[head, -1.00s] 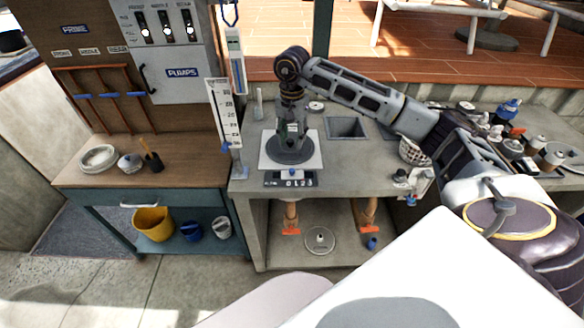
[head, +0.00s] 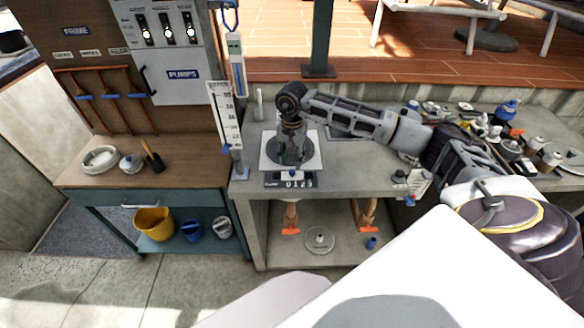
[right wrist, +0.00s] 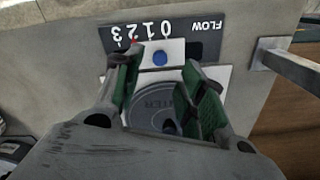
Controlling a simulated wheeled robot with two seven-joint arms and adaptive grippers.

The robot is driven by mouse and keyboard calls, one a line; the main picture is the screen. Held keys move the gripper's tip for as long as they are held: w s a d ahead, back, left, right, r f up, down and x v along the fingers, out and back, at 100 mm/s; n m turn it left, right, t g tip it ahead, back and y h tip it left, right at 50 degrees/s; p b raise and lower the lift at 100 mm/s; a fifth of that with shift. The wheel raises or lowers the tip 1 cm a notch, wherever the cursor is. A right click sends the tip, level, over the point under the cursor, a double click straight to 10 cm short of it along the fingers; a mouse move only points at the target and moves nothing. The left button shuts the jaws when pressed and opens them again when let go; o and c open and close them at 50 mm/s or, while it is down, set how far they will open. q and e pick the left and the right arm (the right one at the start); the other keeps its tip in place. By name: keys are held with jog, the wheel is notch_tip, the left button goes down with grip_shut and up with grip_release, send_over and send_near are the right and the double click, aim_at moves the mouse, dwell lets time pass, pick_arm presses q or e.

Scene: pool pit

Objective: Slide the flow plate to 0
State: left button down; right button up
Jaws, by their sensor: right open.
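That scale also shows at the counter's front edge in the head view (head: 291,181). Contact cannot be told. My left gripper is out of view.
A white upright gauge (head: 225,115) stands left of the plate. Bottles and small items (head: 500,130) crowd the counter's right side. A wooden bench (head: 75,178) with dishes adjoins on the left. A post (head: 321,40) rises behind.

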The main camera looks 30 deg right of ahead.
aim_at(292, 171)
jog(key=shift+f+p, duration=0.35)
jog(key=shift+f, duration=2.35)
grip_shut()
